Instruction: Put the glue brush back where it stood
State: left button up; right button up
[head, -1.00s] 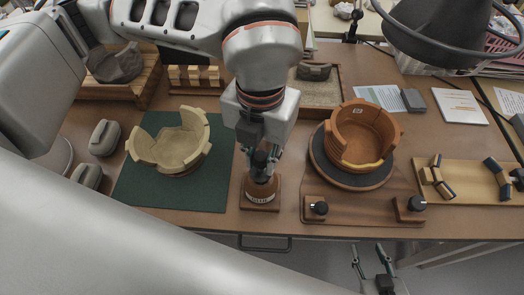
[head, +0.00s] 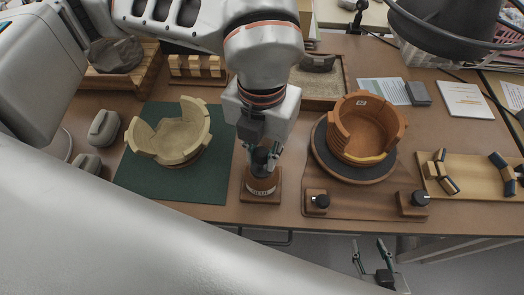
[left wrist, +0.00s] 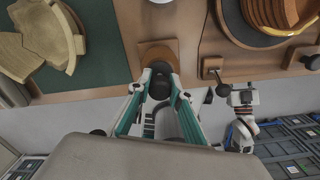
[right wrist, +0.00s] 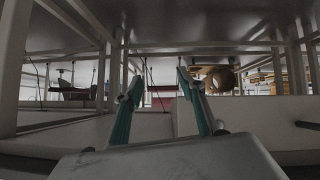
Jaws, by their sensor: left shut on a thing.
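My left gripper (head: 262,158) points down over the glue pot (head: 261,187), which sits on a small square wooden base near the table's front edge. It is shut on the glue brush, whose dark end (left wrist: 160,88) shows between the fingers in the left wrist view. The brush's lower part is hidden by the fingers and the pot; I cannot tell how deep it sits. The pot and its wooden base (left wrist: 172,52) show just beyond the fingertips there. My right gripper (head: 370,250) is open and empty, low in front of the table edge.
A pale partial bowl (head: 172,140) rests on a green mat (head: 205,187) to the left. An orange-brown pot (head: 365,125) stands on a dark turntable (head: 345,170) to the right, with black knobs in front. A tray of clamps (head: 465,175) lies further right.

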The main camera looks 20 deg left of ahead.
pick_arm(q)
jog(key=shift+f, duration=0.3)
dwell(0.5)
jog(key=o, duration=0.9)
jog(key=shift+r, duration=0.15)
notch_tip(320, 180, up, 12)
jog(key=shift+f, duration=0.1)
dwell(0.4)
